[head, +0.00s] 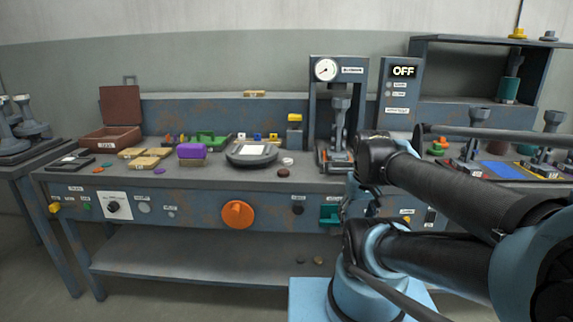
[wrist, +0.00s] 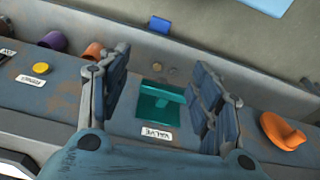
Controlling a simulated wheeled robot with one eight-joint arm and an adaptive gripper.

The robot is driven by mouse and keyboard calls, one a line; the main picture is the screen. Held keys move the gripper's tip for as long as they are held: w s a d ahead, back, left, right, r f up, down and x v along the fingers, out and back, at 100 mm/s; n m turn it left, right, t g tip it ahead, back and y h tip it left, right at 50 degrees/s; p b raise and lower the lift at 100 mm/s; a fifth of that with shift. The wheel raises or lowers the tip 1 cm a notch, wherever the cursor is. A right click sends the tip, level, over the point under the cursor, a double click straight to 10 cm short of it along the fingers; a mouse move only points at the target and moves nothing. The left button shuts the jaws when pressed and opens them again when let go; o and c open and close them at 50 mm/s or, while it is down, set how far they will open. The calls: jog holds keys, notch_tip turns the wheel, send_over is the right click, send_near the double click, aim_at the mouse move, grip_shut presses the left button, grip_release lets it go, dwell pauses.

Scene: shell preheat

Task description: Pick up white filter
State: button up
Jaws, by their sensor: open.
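My gripper (wrist: 158,98) is open and empty in the wrist view, its two jointed fingers apart on either side of a teal recess (wrist: 160,104) labelled VALVE. It is in front of the bench's front panel; whether it touches the panel I cannot tell. In the head view my arm largely hides the gripper. No object is clearly marked as the white filter. Either white thing could be the filter; neither shows in the wrist view.
A large orange knob (head: 237,214) sticks out of the front panel; it also shows in the wrist view (wrist: 282,131). A press with a gauge (head: 326,69) stands behind my arm.

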jog(key=w+a+r+n+g, duration=0.1)
jog(key=w+a+r+n, duration=0.3)
jog(key=w+r, duration=0.4)
jog(key=w+a+r+n, duration=0.3)
jog(key=w+r, duration=0.5)
jog(key=w+a+r+n+g, duration=0.1)
jog(key=w+a+r+n, duration=0.25)
jog(key=w+a, duration=0.4)
jog(key=w+a+r+n, duration=0.35)
jog(key=w+a, duration=0.25)
jog(key=w, duration=0.2)
send_over(286, 160)
jog(key=f, duration=1.2)
jog(key=shift+s+d, duration=0.1)
jog(key=shift+d, duration=0.2)
jog(key=f, duration=0.4)
jog(key=shift+w+a, duration=0.3)
jog(key=shift+f, duration=0.65)
jog(key=c, duration=0.9)
